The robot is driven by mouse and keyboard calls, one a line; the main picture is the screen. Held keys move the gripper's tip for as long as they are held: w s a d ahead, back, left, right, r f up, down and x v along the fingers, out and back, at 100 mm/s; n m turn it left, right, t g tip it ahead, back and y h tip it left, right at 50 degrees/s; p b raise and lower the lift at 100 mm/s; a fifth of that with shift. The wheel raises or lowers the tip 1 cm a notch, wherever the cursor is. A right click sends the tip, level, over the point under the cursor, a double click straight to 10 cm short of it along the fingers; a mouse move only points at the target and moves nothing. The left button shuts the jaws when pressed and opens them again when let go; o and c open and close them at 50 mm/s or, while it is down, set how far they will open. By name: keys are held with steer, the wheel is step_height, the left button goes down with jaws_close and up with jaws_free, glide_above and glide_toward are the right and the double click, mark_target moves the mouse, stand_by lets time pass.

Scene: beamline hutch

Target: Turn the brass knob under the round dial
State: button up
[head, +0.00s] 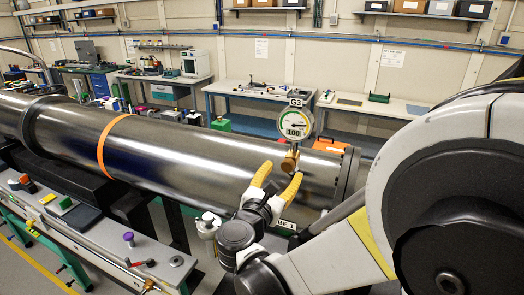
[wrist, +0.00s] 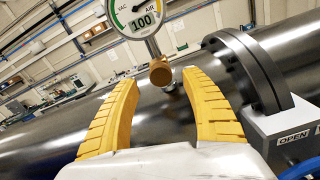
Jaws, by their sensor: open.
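The round dial (head: 296,122) stands above the steel tube, with a G3 tag over it and 100 on its face. It also shows in the wrist view (wrist: 137,14), marked VAC and AIR. The brass knob (head: 290,160) is right below the dial; in the wrist view the knob (wrist: 160,73) faces me. My gripper (head: 277,174) has yellow ridged fingers and is open. In the wrist view its fingertips (wrist: 160,77) lie to the left and right of the knob, with visible gaps on both sides. I cannot tell how far the knob is from them in depth.
The large steel tube (head: 190,150) with an orange band runs across behind my gripper. A flange (wrist: 245,70) and a grey box marked OPEN (wrist: 290,137) are on the right in the wrist view. A narrow bench (head: 100,235) with small parts lies at front left.

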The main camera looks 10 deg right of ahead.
mark_target(287, 167)
steer(key=x, duration=0.4)
steer(key=c, duration=1.2)
